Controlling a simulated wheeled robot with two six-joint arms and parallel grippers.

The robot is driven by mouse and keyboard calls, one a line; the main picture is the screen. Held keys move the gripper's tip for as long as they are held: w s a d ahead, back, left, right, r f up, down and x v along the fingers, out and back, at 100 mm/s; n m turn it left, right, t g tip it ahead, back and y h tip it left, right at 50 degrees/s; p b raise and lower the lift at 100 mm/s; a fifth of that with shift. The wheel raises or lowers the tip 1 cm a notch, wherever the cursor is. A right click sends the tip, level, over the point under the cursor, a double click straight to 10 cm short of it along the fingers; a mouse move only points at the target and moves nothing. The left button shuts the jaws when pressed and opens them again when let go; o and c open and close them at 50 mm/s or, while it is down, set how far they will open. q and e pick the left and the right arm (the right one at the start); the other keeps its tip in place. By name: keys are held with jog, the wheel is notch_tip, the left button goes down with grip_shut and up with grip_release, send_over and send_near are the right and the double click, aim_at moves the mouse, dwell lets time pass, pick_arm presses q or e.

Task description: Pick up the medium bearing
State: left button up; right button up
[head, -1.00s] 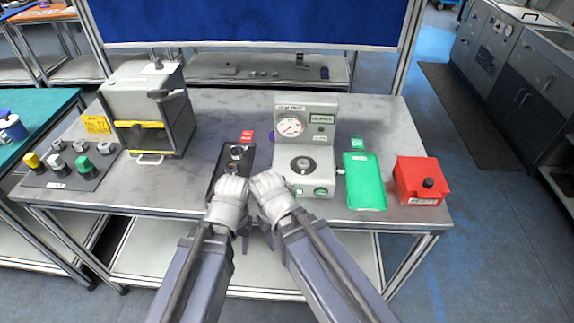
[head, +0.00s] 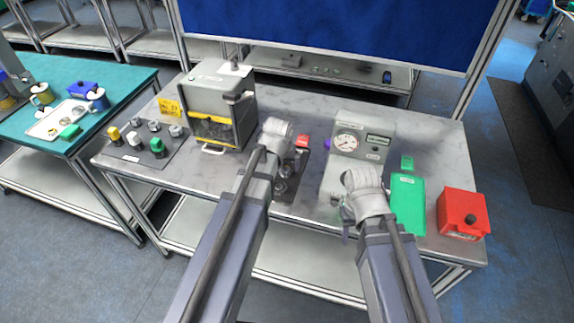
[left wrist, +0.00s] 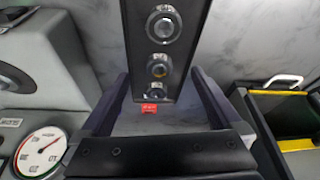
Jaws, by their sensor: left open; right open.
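A narrow black tray (left wrist: 180,85) holds three round metal bearings in a row. The middle one may be the medium bearing, but sizes are hard to compare. In the head view, bearings (head: 281,187) show partly beside my left arm. My left gripper (head: 277,132) is open and empty above the tray; its fingers (left wrist: 160,76) show either side of it. My right gripper (head: 358,190) is open in front of the gauge machine.
A red tag (head: 303,142) stands behind the tray. A gauge machine (head: 362,140), green tray (head: 408,200) and red box (head: 463,213) are to the right. A grey cabinet (head: 218,105) and a dark plate of knobs (head: 130,158) are to the left.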

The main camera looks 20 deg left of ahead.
aim_at(286, 171)
pick_arm(q)
jog(key=shift+w+a+f+t+b, duration=0.15)
jog(key=shift+w+b, duration=0.1)
jog(key=shift+w, duration=0.3)
jog(key=shift+w+a+f+t+b, duration=0.1)
jog(key=shift+w+t+b, duration=0.1)
jog(key=shift+w, duration=0.3)
jog(key=b+x, duration=0.6)
jog(key=x, duration=0.1)
jog(key=shift+d+f, duration=0.1)
jog(key=shift+d, duration=0.2)
grip_shut()
